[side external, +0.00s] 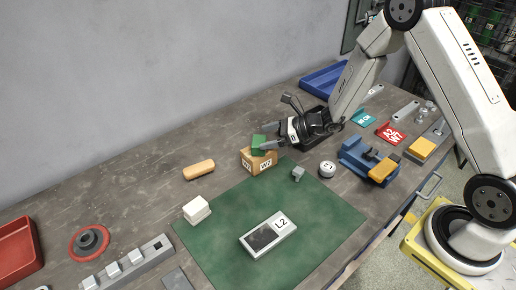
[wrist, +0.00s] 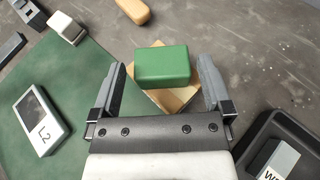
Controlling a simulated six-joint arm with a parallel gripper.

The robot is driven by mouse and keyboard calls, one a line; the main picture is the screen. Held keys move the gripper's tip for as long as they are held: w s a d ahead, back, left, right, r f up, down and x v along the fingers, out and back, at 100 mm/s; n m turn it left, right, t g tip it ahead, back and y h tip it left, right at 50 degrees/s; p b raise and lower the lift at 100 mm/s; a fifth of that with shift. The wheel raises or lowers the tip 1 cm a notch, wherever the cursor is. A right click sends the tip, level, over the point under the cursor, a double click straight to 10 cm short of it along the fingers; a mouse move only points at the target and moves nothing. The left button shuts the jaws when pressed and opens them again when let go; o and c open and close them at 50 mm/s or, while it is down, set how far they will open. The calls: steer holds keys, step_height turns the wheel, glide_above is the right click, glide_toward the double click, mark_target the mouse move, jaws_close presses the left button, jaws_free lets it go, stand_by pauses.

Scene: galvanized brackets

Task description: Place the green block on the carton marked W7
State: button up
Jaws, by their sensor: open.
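The green block (side external: 259,144) rests on top of a cardboard carton (side external: 259,163) marked W7, at the back edge of the green mat. In the wrist view the green block (wrist: 162,65) lies on the carton (wrist: 172,98), turned relative to it. My gripper (side external: 268,146) is at the block in the side view. In the wrist view my gripper (wrist: 162,80) is open, with one finger on each side of the block and a visible gap on both sides. The block hides much of the carton's top in the wrist view.
A device marked L2 (side external: 268,235) lies on the green mat (side external: 215,245). A white block (side external: 196,210), an orange block (side external: 199,170) and a round white item (side external: 327,169) sit around it. A blue vise (side external: 366,158) stands right. A black tray (wrist: 275,135) is near my gripper.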

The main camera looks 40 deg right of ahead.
steer(key=v, duration=0.7)
steer(key=shift+s, duration=0.2)
stand_by(0.4)
steer(key=s+a+n+g, duration=0.5)
steer(key=s+n+g, duration=0.2)
steer(key=s+n, duration=0.2)
steer(key=s+d+r+n+h, duration=0.1)
steer(key=s+r+n+h, duration=0.1)
steer(key=n, duration=0.7)
steer(key=s+d+r+n+h, duration=0.2)
steer(key=s+n+h, duration=0.3)
steer(key=n+h, duration=0.2)
steer(key=shift+d+n, duration=0.3)
steer(key=shift+n, duration=0.7)
